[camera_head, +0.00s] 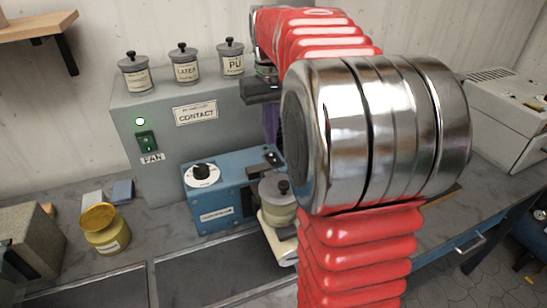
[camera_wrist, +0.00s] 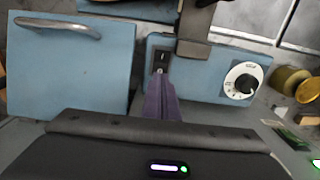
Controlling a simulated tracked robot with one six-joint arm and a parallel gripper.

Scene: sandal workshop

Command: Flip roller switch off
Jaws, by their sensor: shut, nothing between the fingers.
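The blue roller machine (camera_head: 215,213) stands on the bench with a white dial (camera_head: 202,175) on its top. The roller switch, a small black rocker, sits on the top face near the machine's right end (camera_head: 272,158). In the wrist view the switch (camera_wrist: 161,58) shows just past the fingertips, with the dial (camera_wrist: 242,80) to its right. My gripper (camera_wrist: 160,80) is shut and empty, its purple fingers pointing at the switch. Whether they touch it, and which way the rocker is tipped, I cannot tell. In the head view the purple fingers (camera_head: 270,125) are partly hidden by my arm.
Behind the machine is a grey cabinet (camera_head: 150,182) with a lit green lamp, a FAN switch (camera_head: 147,140) and several jars. A lidded pot (camera_head: 277,197) stands at the machine's right end. A yellow-lidded pot (camera_head: 103,229) is at left.

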